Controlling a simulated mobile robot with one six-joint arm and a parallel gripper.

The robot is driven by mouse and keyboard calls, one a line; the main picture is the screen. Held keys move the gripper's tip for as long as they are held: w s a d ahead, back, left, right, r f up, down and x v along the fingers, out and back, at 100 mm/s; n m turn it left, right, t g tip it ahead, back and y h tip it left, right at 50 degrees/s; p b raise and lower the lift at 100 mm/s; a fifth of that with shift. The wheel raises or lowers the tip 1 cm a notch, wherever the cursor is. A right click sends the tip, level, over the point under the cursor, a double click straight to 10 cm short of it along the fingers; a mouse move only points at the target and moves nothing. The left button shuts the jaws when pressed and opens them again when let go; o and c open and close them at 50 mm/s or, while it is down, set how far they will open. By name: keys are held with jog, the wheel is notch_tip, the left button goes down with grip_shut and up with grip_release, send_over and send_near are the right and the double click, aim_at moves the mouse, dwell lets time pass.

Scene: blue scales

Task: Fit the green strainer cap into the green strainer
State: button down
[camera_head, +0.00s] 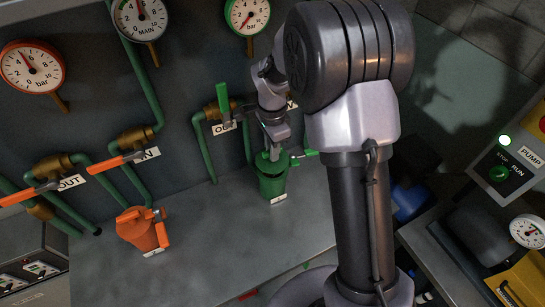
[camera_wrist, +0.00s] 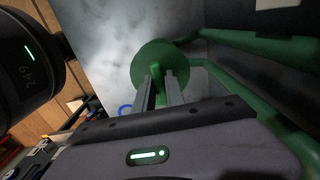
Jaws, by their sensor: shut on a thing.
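The green strainer (camera_head: 272,185) stands upright on the grey bench below the pipes, with a white label at its foot. My gripper (camera_head: 273,150) points down just over its mouth. In the wrist view the fingers (camera_wrist: 161,88) are shut on the upright grip of the green strainer cap (camera_wrist: 150,55), a round green disc. In the head view the cap (camera_head: 266,158) is at the strainer's top, partly hidden by my gripper. I cannot tell whether it is seated or just above the rim. The cap hides the strainer's inside in the wrist view.
An orange strainer (camera_head: 138,232) stands to the left on the bench. Green pipes and valves with a green handle (camera_head: 222,98) and orange handles (camera_head: 117,162) run along the wall close behind. The bench between the strainers is clear. A pump panel (camera_head: 508,165) is at the right.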

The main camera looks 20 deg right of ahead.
jog(key=shift+f+b, duration=0.4)
jog(key=shift+f, duration=1.1)
jog(key=shift+f+b, duration=0.35)
jog(key=c, duration=1.4)
grip_release()
jog(key=shift+r, duration=0.1)
